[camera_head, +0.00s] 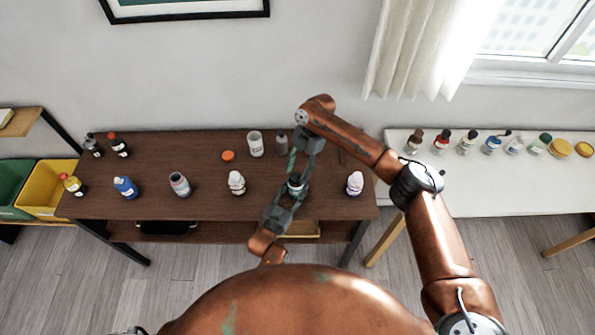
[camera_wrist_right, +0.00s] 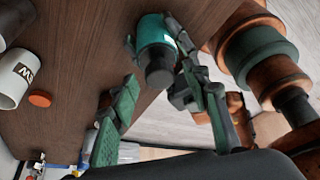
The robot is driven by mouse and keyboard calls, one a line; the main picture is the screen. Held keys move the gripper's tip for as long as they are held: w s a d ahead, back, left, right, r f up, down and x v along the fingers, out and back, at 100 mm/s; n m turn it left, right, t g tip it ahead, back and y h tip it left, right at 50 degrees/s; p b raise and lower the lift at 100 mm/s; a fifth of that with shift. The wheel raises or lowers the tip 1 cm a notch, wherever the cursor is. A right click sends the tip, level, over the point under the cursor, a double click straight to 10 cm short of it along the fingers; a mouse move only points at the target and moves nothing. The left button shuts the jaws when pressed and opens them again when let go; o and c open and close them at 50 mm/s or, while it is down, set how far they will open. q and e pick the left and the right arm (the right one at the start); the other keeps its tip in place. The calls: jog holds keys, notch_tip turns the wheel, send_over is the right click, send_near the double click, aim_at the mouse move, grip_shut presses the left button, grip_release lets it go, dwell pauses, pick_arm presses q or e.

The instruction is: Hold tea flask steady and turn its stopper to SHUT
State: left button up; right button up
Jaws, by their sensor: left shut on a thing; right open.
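In the head view the flask (camera_head: 296,184) is small and partly hidden between my grippers. My left gripper (camera_head: 292,192) reaches it from the front and is shut on its body, with fingers on either side. My right gripper (camera_head: 300,170) comes from behind and above. In the right wrist view its green-padded fingers (camera_wrist_right: 168,115) are spread and apart from the stopper. The stopper's markings cannot be read.
A white mug (camera_head: 255,144), an orange lid (camera_head: 228,155) and a white-capped bottle (camera_head: 236,183) stand left of the flask. Another white bottle (camera_head: 355,184) is to its right. A white table (camera_head: 480,185) with several bottles and jars adjoins at the right.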

jog(key=v, duration=1.2)
pick_arm(q)
jog(key=o, duration=1.3)
